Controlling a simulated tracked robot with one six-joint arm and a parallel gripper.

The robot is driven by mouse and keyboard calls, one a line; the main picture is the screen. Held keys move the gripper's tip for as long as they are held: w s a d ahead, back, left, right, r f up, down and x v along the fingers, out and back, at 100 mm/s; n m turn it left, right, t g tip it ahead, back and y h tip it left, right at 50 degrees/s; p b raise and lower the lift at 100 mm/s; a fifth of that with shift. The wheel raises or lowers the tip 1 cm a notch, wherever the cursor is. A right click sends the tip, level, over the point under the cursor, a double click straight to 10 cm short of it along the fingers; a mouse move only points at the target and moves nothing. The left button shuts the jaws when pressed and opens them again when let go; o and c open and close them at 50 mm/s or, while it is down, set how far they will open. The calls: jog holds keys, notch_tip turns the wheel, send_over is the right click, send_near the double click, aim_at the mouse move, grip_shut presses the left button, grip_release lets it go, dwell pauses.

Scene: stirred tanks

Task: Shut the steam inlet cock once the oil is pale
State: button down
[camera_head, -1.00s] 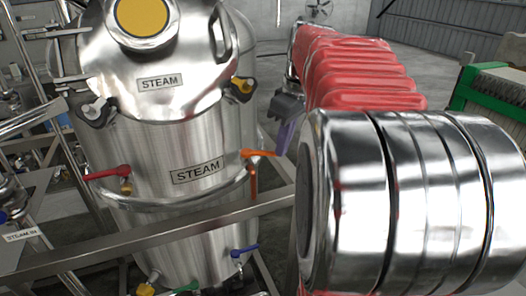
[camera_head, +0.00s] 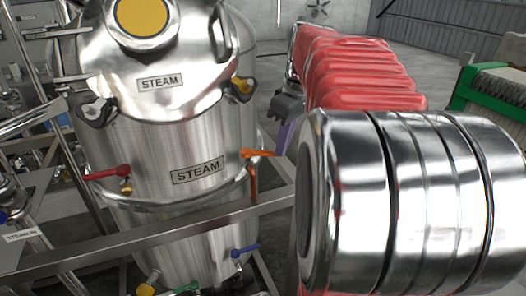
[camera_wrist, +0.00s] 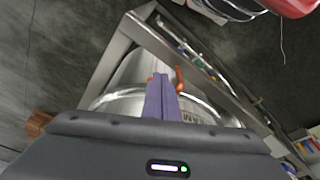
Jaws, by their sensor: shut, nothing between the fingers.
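A steel tank (camera_head: 160,140) with two plates reading STEAM stands left of centre in the head view. Its round window at the top (camera_head: 143,17) shows deep yellow. An orange-handled cock (camera_head: 256,153) is on the tank's right side, with an orange pipe below it. A red-handled cock (camera_head: 108,173) is on the left side. My gripper (camera_head: 284,138), with purple fingers, is shut and empty right beside the orange handle. In the wrist view the fingers (camera_wrist: 162,96) overlap the orange parts (camera_wrist: 179,79); whether they touch is unclear.
A blue-handled valve (camera_head: 245,249) and a green-handled one (camera_head: 182,288) sit low on the tank. A steel rail (camera_head: 140,237) crosses in front. A small plate (camera_head: 20,237) at far left starts with STEAM. A green-framed machine (camera_head: 490,95) stands at right.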

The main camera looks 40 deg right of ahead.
jog(key=shift+f, duration=1.85)
jog(key=shift+w+d, duration=0.2)
jog(key=shift+w, duration=1.25)
dwell(0.6)
jog(key=shift+w+d, duration=0.35)
jog(key=shift+w, duration=0.15)
jog(key=shift+s+a, duration=0.1)
jog(key=shift+s, duration=0.3)
dwell(0.5)
jog(key=shift+r, duration=0.1)
jog(key=shift+r, duration=3.45)
jog(key=shift+a, duration=0.1)
